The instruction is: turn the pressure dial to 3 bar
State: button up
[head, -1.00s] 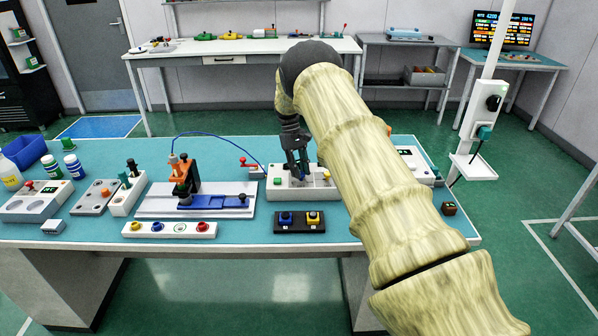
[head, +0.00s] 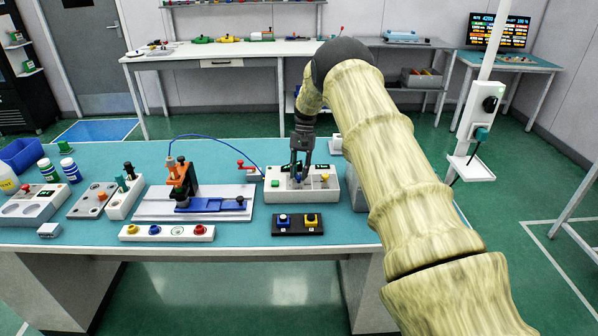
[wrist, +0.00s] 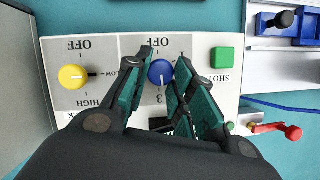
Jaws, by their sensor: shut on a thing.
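The pressure dial is probably the blue round knob (wrist: 160,72) on the white control panel (head: 331,197). In the wrist view, an OFF label is above the knob and a 3 below it, both upside down or turned. My gripper (head: 298,177) reaches down onto the panel from above. In the wrist view its green-padded fingers (wrist: 163,80) stand on either side of the blue knob and are shut on it. The knob's pointer is too small to read surely. The fingers hide part of the scale and a dark readout.
A yellow knob (wrist: 72,77) and a green button (wrist: 222,57) share the panel, close beside my fingers. A red lever (wrist: 275,130) stands near its edge.

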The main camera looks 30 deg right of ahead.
jog(key=shift+m, duration=0.6)
jog(key=o, duration=1.1)
jog(key=shift+c, duration=0.2)
jog(key=v, duration=1.2)
jog(key=shift+s+d, duration=0.15)
jog(key=shift+s, duration=0.05)
